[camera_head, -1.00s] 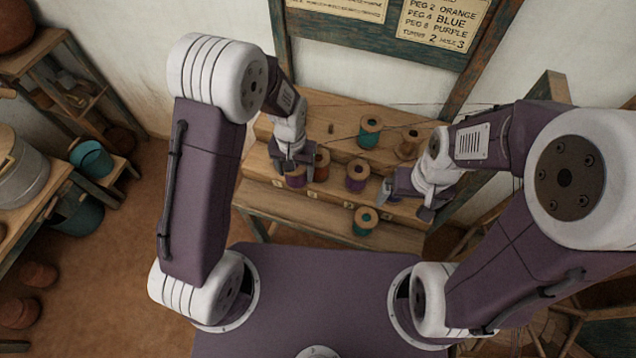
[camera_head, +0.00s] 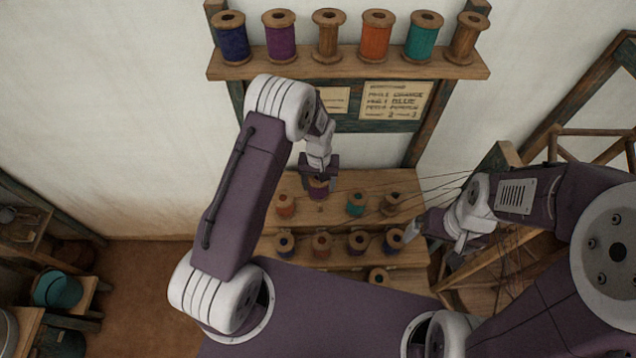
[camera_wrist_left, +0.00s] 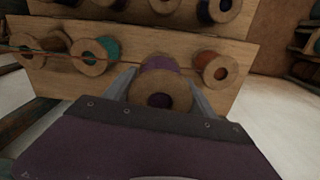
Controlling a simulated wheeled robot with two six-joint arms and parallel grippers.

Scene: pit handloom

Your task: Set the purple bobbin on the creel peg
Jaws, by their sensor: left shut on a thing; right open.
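The purple bobbin (camera_head: 318,190) is in my left gripper (camera_head: 319,182), over the back row of the stepped wooden creel (camera_head: 408,187). It is between an orange bobbin and a teal bobbin. In the left wrist view the two fingers (camera_wrist_left: 160,88) close on either side of the purple bobbin (camera_wrist_left: 158,64), whose wooden end faces the camera. The peg under it is mostly hidden, so I cannot tell whether the bobbin touches it. My right gripper (camera_head: 413,232) is open and empty, close to the right end of the front row.
An orange bobbin (camera_head: 286,206) and a teal bobbin (camera_head: 356,205) flank the held one; several more fill the front row. A wall shelf (camera_head: 350,68) with several bobbins is above. A lettered card (camera_head: 396,103) hangs behind. Threads stretch right toward a wooden frame.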

